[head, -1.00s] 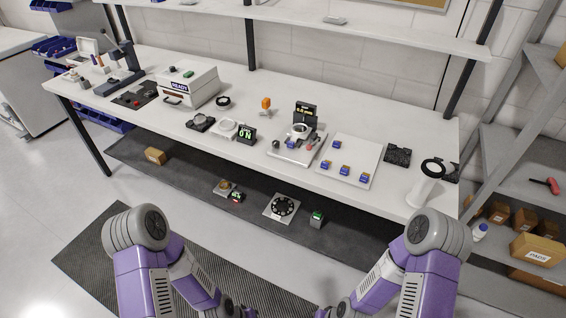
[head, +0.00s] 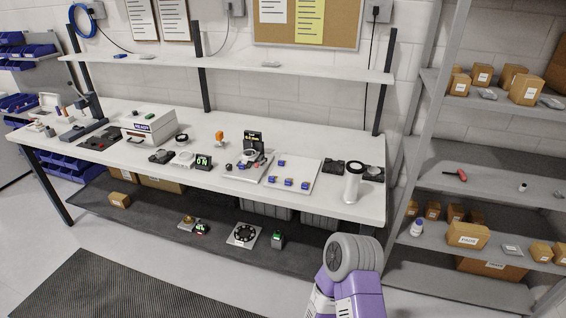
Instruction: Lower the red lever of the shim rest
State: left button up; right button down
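A small fixture stands on the white workbench (head: 345,205), right of the middle. It has a pale base plate (head: 238,176), a round ring-like part (head: 252,155) and a dark upright display (head: 253,139) behind. Small dark and blue parts sit on its base. I cannot make out the shim rest or a red lever at this size. Neither gripper shows in the head view. Only a purple and grey part of one of my arms shows at the bottom, in front of the bench and apart from it.
A white tray (head: 301,172) with several small blue pieces lies right of the fixture. A white cylinder (head: 352,186) stands near the bench's right end. A red-handled tool (head: 458,175) lies on the grey shelving at right. Floor in front of the bench is open.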

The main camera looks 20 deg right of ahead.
aim_at(256, 165)
jog(key=z, duration=0.85)
jog(key=i, duration=0.9)
jog(key=z, duration=0.4)
